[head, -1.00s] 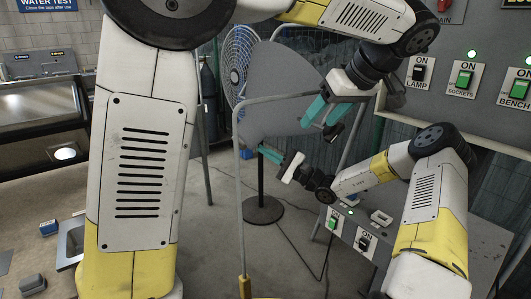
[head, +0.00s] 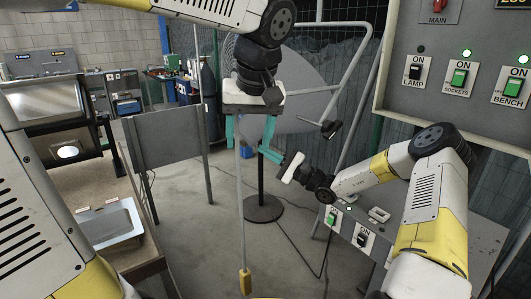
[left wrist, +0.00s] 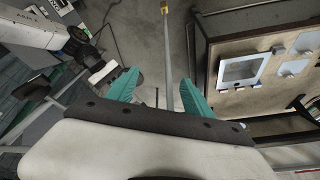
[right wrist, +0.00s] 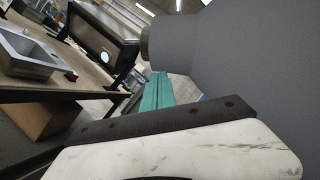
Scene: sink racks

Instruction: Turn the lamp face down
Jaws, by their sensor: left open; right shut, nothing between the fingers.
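I cannot tell for certain which thing is the lamp. A round white light (head: 67,152) glows in a dark cabinet at the left. A large grey disc (head: 305,90) stands in the middle, partly hidden by my left arm. A thin pale pole (head: 242,200) with a yellow end (head: 245,282) runs down in front of it. My left gripper (head: 250,130) points down, open, with the pole in line between its fingers; I cannot tell if it touches. The pole also shows in the left wrist view (left wrist: 168,50). My right gripper (head: 269,154) is shut and empty, just below right of it.
A switch panel (head: 455,45) with a LAMP switch (head: 415,70) fills the upper right. A grey board (head: 170,138) stands left of centre. A workbench with a metal-framed basin (head: 110,222) is at lower left. A round black stand base (head: 262,208) sits on open floor.

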